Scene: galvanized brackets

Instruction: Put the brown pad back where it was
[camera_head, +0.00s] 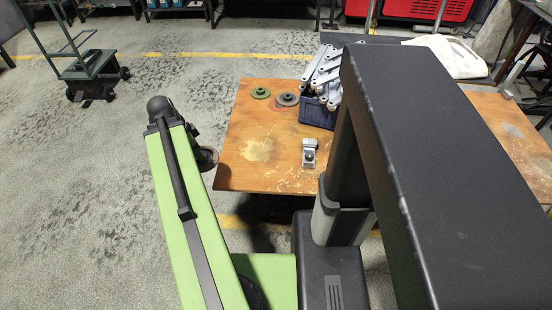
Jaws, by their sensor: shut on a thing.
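My green arm reaches forward on the left, and my gripper (198,146) is a dark shape mostly hidden behind the arm's end. A round brownish pad (208,158) shows at the gripper, beside the left edge of the wooden table (236,180); my gripper is shut on it. Whether the pad touches the table cannot be told. On the table's far part lie a green disc (261,93) and a grey disc (288,99). A reddish-brown disc (279,106) shows partly from under or behind the grey one.
A dark blue bin (316,114) heaped with grey metal brackets (322,76) stands at the table's far right. A small grey metal part (309,153) sits near the middle. My black column hides the table's right side. The front left tabletop is clear.

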